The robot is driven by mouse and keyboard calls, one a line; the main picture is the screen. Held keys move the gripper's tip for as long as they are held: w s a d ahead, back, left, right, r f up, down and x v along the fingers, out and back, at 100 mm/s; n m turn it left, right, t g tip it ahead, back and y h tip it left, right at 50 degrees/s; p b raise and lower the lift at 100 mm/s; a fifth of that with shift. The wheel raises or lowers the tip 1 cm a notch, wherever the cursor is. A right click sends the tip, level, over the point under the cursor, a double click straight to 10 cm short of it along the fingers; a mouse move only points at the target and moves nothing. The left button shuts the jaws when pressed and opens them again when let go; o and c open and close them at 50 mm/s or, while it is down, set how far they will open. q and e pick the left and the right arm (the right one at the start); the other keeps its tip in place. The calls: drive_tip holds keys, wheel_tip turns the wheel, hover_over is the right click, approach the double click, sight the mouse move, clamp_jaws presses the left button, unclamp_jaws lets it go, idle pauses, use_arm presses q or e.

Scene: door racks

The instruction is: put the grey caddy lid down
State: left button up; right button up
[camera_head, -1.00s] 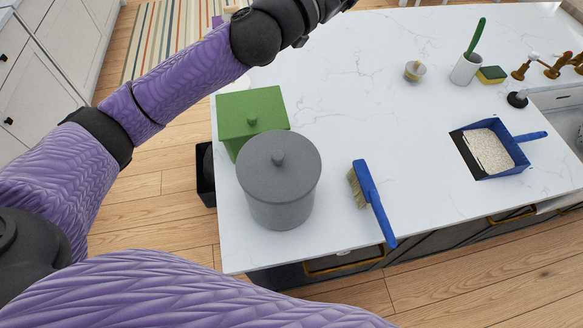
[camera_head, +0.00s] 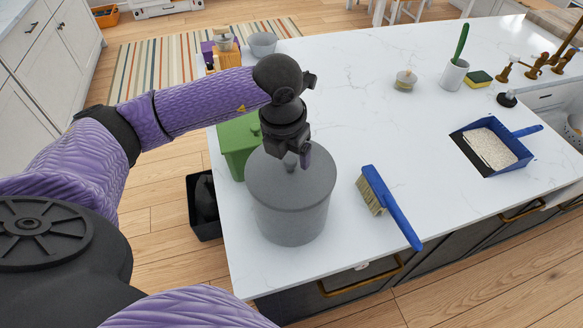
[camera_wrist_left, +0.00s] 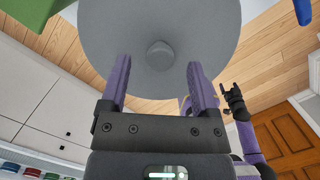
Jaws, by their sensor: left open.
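The grey caddy (camera_head: 290,222) stands upright near the left front corner of the white counter. Its round grey lid (camera_head: 308,190) lies on top of it, with a small knob in the middle. My left gripper (camera_head: 297,158) is just above the lid at the knob and hides part of it. In the left wrist view its two fingers (camera_wrist_left: 158,78) are apart, and the lid knob (camera_wrist_left: 159,54) shows beyond and between them. My right gripper (camera_wrist_left: 233,100) shows small at the right of the left wrist view, with nothing clear in it.
A green lidded caddy (camera_head: 236,140) stands close behind the grey one. A blue brush (camera_head: 392,207) lies to its right. A blue dustpan (camera_head: 510,150) is farther right. A black bin (camera_head: 203,207) stands on the floor left of the counter.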

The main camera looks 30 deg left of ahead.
use_arm(q)
drive_tip(key=shift+w+f, duration=0.25)
drive_tip(key=shift+f, duration=1)
clamp_jaws()
drive_tip(key=shift+r, duration=0.1)
